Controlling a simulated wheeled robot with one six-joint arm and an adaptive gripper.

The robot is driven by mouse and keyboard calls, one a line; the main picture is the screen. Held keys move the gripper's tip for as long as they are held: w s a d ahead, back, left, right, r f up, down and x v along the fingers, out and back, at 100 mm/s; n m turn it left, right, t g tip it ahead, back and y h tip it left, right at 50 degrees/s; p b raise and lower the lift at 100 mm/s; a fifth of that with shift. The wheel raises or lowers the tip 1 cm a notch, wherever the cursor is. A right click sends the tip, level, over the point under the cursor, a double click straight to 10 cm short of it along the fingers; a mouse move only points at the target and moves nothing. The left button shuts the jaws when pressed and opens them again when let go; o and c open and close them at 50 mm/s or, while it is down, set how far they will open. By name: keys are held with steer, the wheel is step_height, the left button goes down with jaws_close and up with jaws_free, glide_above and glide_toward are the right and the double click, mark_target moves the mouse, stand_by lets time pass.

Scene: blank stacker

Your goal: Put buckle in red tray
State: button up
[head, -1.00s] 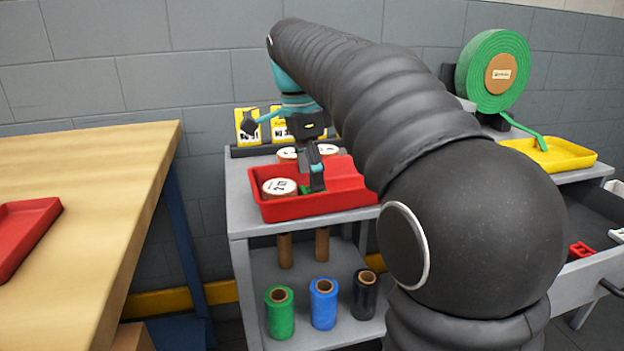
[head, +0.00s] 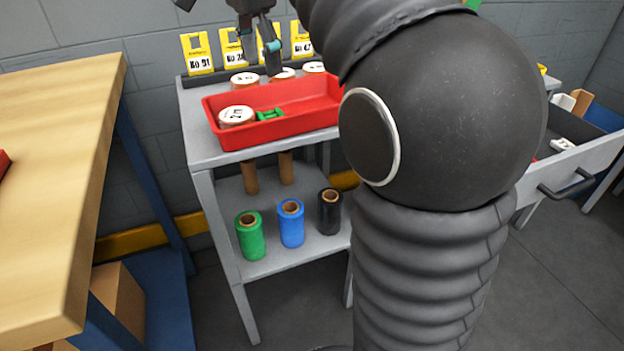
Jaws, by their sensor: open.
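A green buckle (head: 269,115) lies inside the red tray (head: 295,126), near its left end, on the tray floor. It is beside a white-topped round roll (head: 236,115) that also sits in the tray. My gripper (head: 262,55) is above and behind the tray, pointing down, with its fingers apart and nothing visible between them. It is clear of the buckle. My black arm hides the right end of the tray.
Yellow number cards (head: 197,53) and more white-topped rolls stand behind the tray. Green, blue and black spools (head: 291,223) stand on the lower shelf. A wooden bench (head: 60,150) is at left, and an open drawer (head: 575,165) at right.

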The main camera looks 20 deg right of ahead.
steer(key=s+d+f+n+t+y, duration=0.1)
steer(key=s+f+n+t, duration=0.3)
steer(key=s+f+n, duration=1.1)
steer(key=s+f, duration=0.5)
steer(key=f, duration=0.2)
steer(key=shift+s+d+f+t, duration=0.15)
steer(key=shift+s+d+t, duration=0.05)
steer(key=shift+s+t, duration=0.2)
